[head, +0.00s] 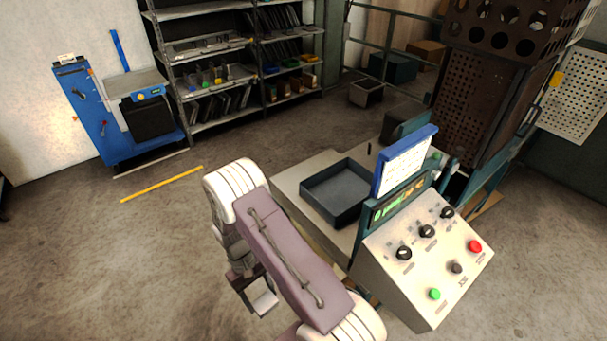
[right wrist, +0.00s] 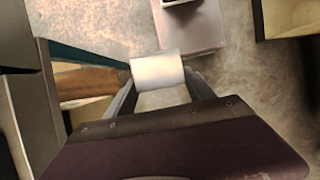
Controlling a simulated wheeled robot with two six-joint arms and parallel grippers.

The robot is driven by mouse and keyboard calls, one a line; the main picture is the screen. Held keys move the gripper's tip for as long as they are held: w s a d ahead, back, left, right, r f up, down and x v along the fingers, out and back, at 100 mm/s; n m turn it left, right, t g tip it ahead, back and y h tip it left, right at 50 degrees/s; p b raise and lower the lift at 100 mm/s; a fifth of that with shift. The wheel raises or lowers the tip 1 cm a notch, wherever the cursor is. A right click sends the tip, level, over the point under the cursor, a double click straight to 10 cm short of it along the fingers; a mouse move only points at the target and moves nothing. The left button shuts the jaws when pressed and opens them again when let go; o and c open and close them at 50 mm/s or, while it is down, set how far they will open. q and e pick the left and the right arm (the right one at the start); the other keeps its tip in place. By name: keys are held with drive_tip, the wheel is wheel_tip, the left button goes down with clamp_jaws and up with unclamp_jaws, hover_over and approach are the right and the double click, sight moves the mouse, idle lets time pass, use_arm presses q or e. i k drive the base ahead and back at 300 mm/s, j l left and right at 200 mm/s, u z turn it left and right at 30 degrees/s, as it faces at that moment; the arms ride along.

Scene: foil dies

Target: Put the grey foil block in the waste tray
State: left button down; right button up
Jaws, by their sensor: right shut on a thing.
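The grey foil block (right wrist: 157,71) shows pale and rounded between the fingertips of my right gripper (right wrist: 156,88) in the right wrist view. The gripper is shut on it. In the head view the right gripper (head: 258,298) hangs below my arm at the lower middle, with the pale block (head: 265,303) at its tips, in front of and left of the bench. A dark, open, square tray (head: 325,211), which looks like the waste tray, sits on the bench top. Its visible floor looks empty. The block is apart from the tray. My left gripper is not in view.
The pale bench (head: 291,180) bears the tray. A sloped control panel (head: 420,262) with knobs and buttons and a blue-framed board (head: 405,162) stand right of the tray. Shelving (head: 205,50) and a blue cart (head: 95,115) stand at the back.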

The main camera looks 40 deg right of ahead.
sight(341, 195)
drive_tip(key=i+z, duration=0.15)
drive_tip(key=i, duration=1.55)
drive_tip(key=z, duration=2.55)
drive_tip(key=k+j, duration=0.05)
